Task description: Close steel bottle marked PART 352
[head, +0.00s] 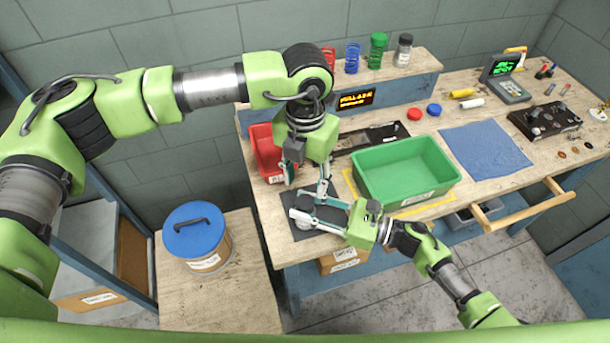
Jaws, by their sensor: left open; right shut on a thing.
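My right gripper (306,212) reaches in from the right, low over the dark mat (285,236) at the bench's front left corner. It is shut on a small grey metal thing (304,203), which looks like the steel bottle. The fingers hide much of it, and no PART 352 marking can be read. My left gripper (307,183) points down just above and behind it. Its fingers are apart and I see nothing between them. Whether it touches the bottle cannot be told.
A green bin (408,182) stands close to the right gripper. A red bin (264,150) is behind the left gripper. Red (415,114) and blue (434,109) caps lie farther back. A shelf holds springs and a dark-capped jar (403,52). An open drawer (528,208) sticks out at right.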

